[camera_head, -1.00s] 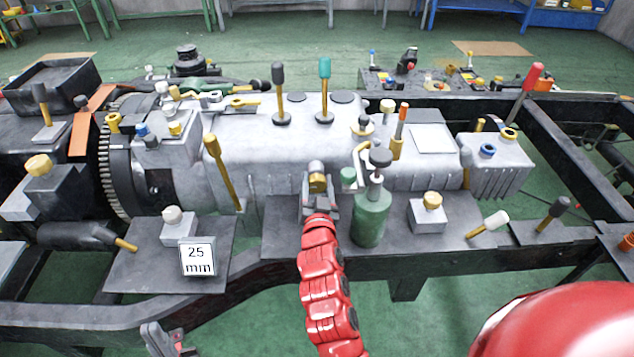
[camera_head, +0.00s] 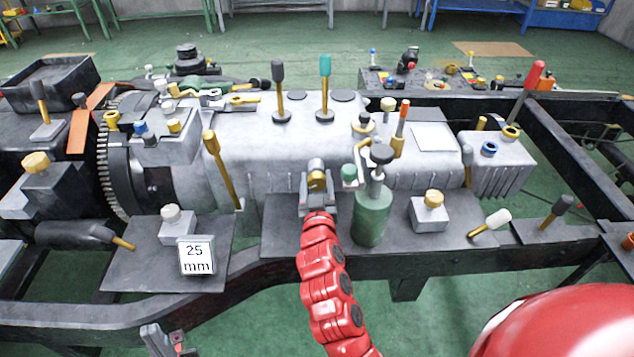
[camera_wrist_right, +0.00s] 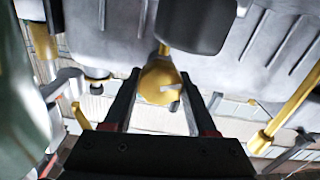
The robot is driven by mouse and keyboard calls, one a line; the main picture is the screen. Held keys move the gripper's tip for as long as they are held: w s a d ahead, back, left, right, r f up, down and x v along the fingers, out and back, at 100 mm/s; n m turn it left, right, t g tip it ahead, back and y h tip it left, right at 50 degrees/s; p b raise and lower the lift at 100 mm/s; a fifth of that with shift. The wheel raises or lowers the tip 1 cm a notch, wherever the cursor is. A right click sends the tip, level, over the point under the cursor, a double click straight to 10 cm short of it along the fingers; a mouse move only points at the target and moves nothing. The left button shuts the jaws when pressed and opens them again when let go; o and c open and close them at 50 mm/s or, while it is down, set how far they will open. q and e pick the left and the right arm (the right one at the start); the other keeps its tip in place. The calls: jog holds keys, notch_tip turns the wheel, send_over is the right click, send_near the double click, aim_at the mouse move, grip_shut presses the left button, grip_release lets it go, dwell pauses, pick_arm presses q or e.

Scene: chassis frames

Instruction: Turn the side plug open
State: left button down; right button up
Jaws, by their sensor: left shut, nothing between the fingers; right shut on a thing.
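The side plug (camera_head: 316,181) is a gold, round plug on the near side of the grey gearbox casing (camera_head: 270,150). My right gripper (camera_head: 316,186) is shut on it at the end of the red arm. In the right wrist view the gold plug (camera_wrist_right: 160,82) sits between the two dark fingers, with a notch-like mark on its face. Its seat in the casing is mostly hidden. My left gripper (camera_head: 168,343) is shut and empty at the bottom left, partly cut off by the picture edge, apart from the chassis.
A green bottle-shaped can (camera_head: 372,217) with a dark top stands close to the right of my right gripper. A gold lever (camera_head: 222,170) rises to its left. A "25 mm" sign (camera_head: 197,257) stands on the left plate. The green floor in front is clear.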

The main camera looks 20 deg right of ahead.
jog(key=n, duration=0.5)
jog(key=shift+n, duration=0.4)
jog(key=n, duration=0.3)
jog(key=shift+a, duration=0.1)
jog(key=shift+n+p, duration=0.5)
jog(key=shift+n, duration=1.3)
jog(key=o, duration=1.4)
jog(key=shift+c, duration=0.2)
jog(key=shift+f, duration=0.1)
